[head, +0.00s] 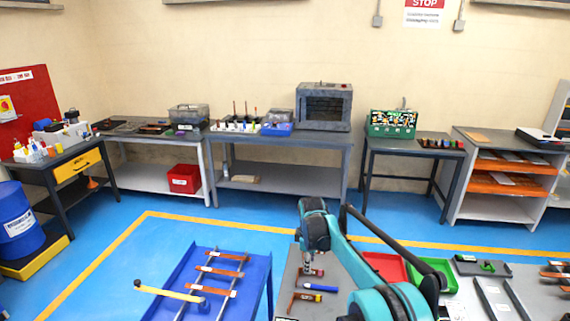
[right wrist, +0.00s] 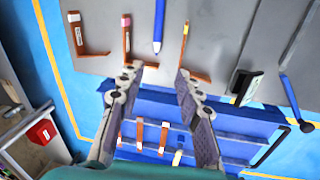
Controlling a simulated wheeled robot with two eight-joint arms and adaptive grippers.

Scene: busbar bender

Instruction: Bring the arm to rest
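My right arm (head: 370,265) is teal and reaches in from the bottom right of the head view. Its gripper (head: 307,266) points down over the left part of the grey worktable. In the right wrist view the right gripper (right wrist: 158,76) has its two fingers well apart with nothing held between them. The tabletop's edge and a blue rack show behind and between the fingers. My left arm and gripper do not show.
The grey worktable (right wrist: 225,30) carries bent copper-coloured pieces (right wrist: 78,35) and a blue pen (right wrist: 159,25). The blue rack (head: 178,270) beside it holds several copper bars. Red (head: 384,266) and green (head: 432,266) trays lie right of my arm. Blue floor lies open beyond.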

